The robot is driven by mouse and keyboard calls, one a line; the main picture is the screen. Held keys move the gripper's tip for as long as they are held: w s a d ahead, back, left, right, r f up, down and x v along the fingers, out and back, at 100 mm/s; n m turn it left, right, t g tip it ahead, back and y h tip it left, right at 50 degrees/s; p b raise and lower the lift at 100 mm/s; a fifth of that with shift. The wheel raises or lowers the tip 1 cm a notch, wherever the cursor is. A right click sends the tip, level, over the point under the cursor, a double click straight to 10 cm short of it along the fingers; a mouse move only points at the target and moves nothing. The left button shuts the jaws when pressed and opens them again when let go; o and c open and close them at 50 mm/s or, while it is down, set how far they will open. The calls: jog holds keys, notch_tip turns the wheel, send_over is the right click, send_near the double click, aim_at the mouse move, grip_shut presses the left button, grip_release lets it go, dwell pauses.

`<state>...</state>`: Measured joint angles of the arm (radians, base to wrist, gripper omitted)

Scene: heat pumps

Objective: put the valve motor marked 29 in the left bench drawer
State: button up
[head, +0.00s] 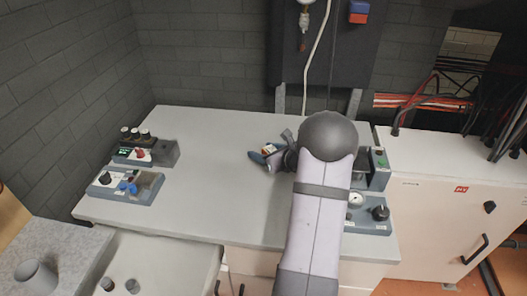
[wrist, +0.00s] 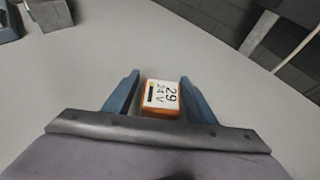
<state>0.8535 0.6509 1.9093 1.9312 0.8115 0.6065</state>
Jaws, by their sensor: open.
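The valve motor marked 29 (wrist: 162,97) is a small orange block with a white top reading "29" and "24 V", lying on the grey bench top (head: 205,150). In the wrist view it sits between the two blue fingers of my gripper (wrist: 160,92), with narrow gaps at its sides. In the head view my gripper (head: 267,157) is low over the middle of the bench, and the motor (head: 269,149) shows partly behind it.
Control boxes with knobs (head: 127,187) stand at the bench's left end. Gauge and knob boxes (head: 368,215) stand at its right end, partly behind my arm. The bench's middle left is clear.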

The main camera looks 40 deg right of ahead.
jog(key=shift+r, duration=0.1)
jog(key=shift+s+r, duration=0.1)
jog(key=shift+r, duration=0.05)
jog(key=p+v, duration=0.4)
jog(key=v, duration=0.7)
jog(key=shift+s+r, duration=0.1)
jog(key=shift+s, duration=0.25)
